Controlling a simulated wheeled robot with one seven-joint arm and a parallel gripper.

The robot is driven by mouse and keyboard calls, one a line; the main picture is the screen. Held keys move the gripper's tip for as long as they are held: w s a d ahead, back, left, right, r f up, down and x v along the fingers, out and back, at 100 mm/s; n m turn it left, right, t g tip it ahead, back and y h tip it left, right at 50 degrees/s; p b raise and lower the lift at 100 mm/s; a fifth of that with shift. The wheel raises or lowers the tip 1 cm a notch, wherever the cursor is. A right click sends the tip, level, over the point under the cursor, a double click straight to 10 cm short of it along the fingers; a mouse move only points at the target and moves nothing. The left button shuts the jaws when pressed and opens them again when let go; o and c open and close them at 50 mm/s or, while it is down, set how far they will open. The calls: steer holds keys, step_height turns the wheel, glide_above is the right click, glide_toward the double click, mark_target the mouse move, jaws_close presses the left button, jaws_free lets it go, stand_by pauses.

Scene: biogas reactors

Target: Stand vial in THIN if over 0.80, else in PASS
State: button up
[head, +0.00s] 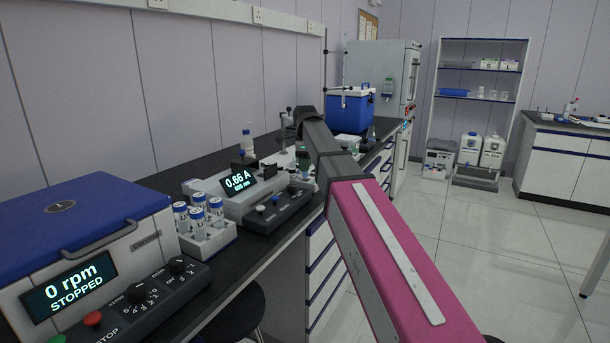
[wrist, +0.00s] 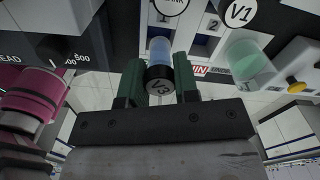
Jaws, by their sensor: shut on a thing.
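My gripper (wrist: 158,75) is shut on a vial (wrist: 160,52) with bluish contents and a dark cap marked V and a digit, hard to read. The vial lies between the two green fingers. In the head view the photometer display (head: 239,181) reads 0.66 A. There my arm reaches over the bench and hides much of the area around the gripper; I cannot make out the vial or a PASS label.
A vial capped V1 (wrist: 240,13) stands close right of the held vial, and another white-capped one is at the top. A blue-lidded centrifuge (head: 90,225) and a rack of blue-capped tubes (head: 213,240) stand at left. A blue cooler (head: 350,108) stands farther back.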

mark_target(305, 177)
steer(key=shift+f, duration=1.8)
steer(key=shift+f, duration=0.15)
steer(key=o, duration=1)
step_height(305, 177, up, 12)
steer(key=shift+r, duration=0.2)
